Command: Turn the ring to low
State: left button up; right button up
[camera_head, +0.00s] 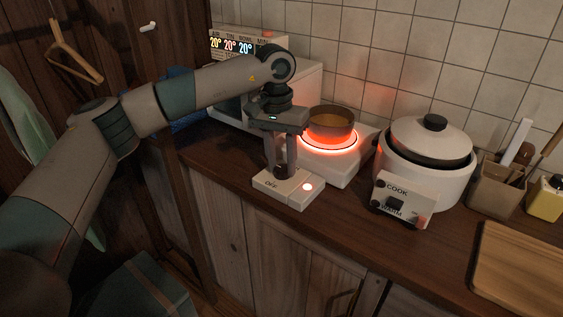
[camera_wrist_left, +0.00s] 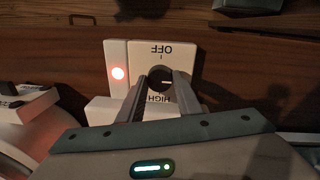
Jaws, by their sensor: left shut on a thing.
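The stove ring (camera_head: 349,146) glows bright orange-red under a dark pot (camera_head: 331,124) of amber liquid. Its white control box (camera_head: 290,196) sits at the front with a lit red lamp (camera_head: 307,187). My left gripper (camera_head: 281,170) points down over the box, its fingers closed on the dark round knob. In the left wrist view my gripper (camera_wrist_left: 160,84) has a finger on each side of the knob (camera_wrist_left: 158,75). A small pale mark shows on the knob's right side there. OFF and HIGH read upside down above and below it; any other label is hidden.
A white rice cooker (camera_head: 425,165) with a COOK/WARM switch stands right of the stove. Utensil holder (camera_head: 497,187), yellow container (camera_head: 545,198) and cutting board (camera_head: 520,268) are farther right. A white appliance (camera_head: 305,85) stands behind my arm. The counter front is clear.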

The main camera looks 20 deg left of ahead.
aim_at(278, 166)
pick_arm(q)
jog(key=o, duration=1)
jog(key=shift+o, duration=0.2)
jog(key=shift+r, duration=0.1)
notch_tip(278, 166, up, 17)
jog(key=a, duration=0.1)
pick_arm(e)
jog(key=shift+w+r, duration=0.1)
jog(key=shift+w, duration=0.15)
pick_arm(q)
jog(key=shift+w+r, duration=0.1)
